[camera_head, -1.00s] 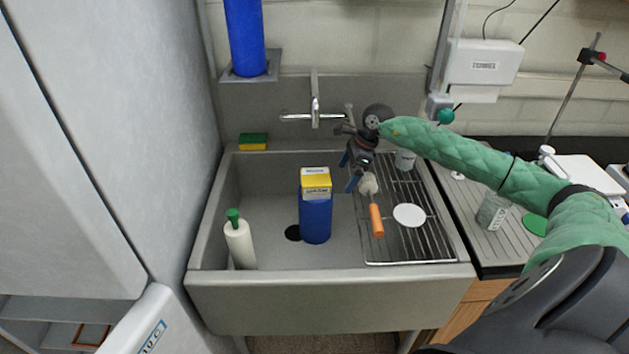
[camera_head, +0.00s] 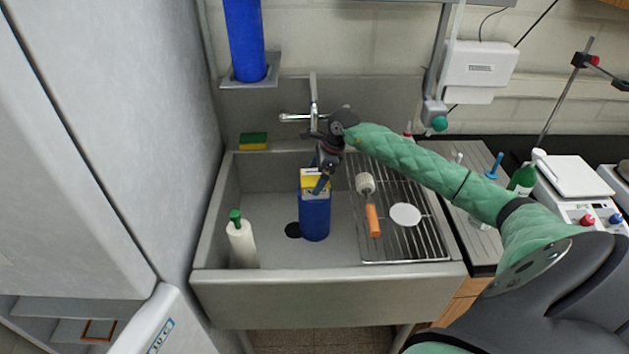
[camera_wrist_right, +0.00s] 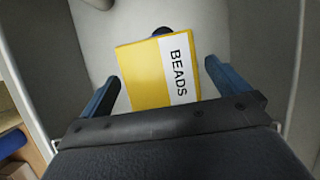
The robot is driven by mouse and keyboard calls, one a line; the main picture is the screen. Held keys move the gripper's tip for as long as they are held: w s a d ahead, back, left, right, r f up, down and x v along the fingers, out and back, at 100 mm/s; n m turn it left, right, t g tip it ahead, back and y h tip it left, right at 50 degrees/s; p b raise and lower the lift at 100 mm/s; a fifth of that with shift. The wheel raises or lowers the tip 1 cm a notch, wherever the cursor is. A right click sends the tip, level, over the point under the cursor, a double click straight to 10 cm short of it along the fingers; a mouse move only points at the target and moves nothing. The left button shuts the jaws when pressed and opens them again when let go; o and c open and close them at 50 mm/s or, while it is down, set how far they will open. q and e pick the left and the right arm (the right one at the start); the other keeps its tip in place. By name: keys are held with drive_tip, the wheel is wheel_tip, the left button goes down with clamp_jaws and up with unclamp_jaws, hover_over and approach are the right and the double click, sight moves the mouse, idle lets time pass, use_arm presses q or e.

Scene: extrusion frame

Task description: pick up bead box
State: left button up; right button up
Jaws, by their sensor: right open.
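The bead box (camera_head: 314,218) is a tall blue box with a yellow and white top, standing upright in the sink. In the right wrist view its top (camera_wrist_right: 150,75) shows yellow with a white strip reading "BEADS". My right gripper (camera_head: 321,184) is over the box's top in the head view. In the wrist view my right gripper (camera_wrist_right: 163,90) is open, its blue fingers on either side of the box top with gaps. Whether the fingers reach below the top's edge I cannot tell. My left gripper is not in view.
The grey sink (camera_head: 330,292) holds a white bottle with a green cap (camera_head: 241,243) at left. A wire rack (camera_head: 425,247) at right carries an orange-handled brush (camera_head: 373,220) and a white disc (camera_head: 405,214). The faucet (camera_head: 313,100) stands behind; a sponge (camera_head: 253,141) lies on the rim.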

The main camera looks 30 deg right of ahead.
sight(315, 177)
drive_tip(key=shift+b+x, duration=0.35)
drive_tip(key=shift+x, duration=1.2)
drive_tip(key=shift+a+r, duration=0.1)
drive_tip(key=shift+c, duration=0.4)
drive_tip(key=c, duration=1)
drive_tip(key=shift+r, duration=0.1)
